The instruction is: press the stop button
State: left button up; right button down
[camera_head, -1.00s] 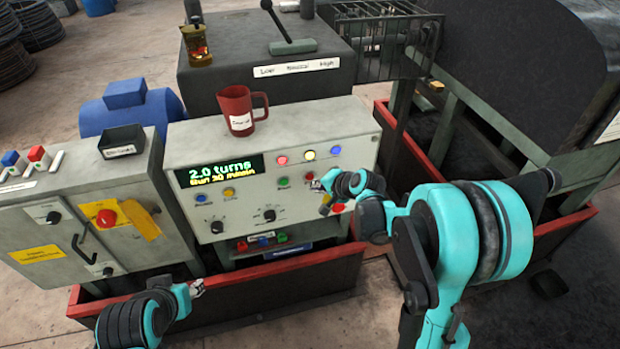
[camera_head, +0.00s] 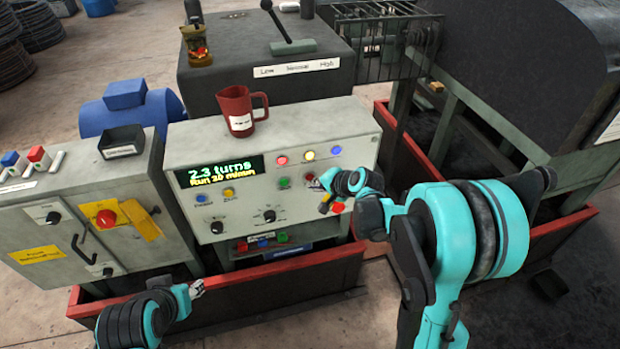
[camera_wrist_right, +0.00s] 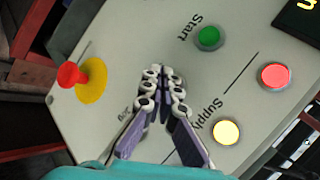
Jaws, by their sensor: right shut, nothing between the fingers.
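The grey control panel (camera_head: 362,120) has a green button (camera_head: 283,182), labelled Start in the wrist view (camera_wrist_right: 209,37). A small red button (camera_head: 310,177), likely the stop button, sits right of it in the head view. My right gripper (camera_head: 317,184) is right at this red button, fingers together and empty. In the wrist view my right gripper (camera_wrist_right: 160,72) points at the panel and hides the spot beneath its tips, so I cannot tell whether it touches the button. My left gripper (camera_head: 198,288) hangs low in front of the red trough; its fingers are too small to judge.
A lit display (camera_head: 222,171) reads 2.3 turns. A red mushroom button (camera_wrist_right: 72,75) on a yellow disc is near my right gripper. Red (camera_wrist_right: 276,76) and yellow (camera_wrist_right: 226,131) lamps are lit. A red mug (camera_head: 238,108) stands on top of the panel.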

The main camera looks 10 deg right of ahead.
jog(key=shift+w, duration=0.2)
dwell(0.5)
jog(key=shift+w, duration=0.65)
dwell(0.7)
jog(key=shift+s, duration=0.85)
jog(key=shift+s+d, duration=0.1)
jog(key=shift+s, duration=2.4)
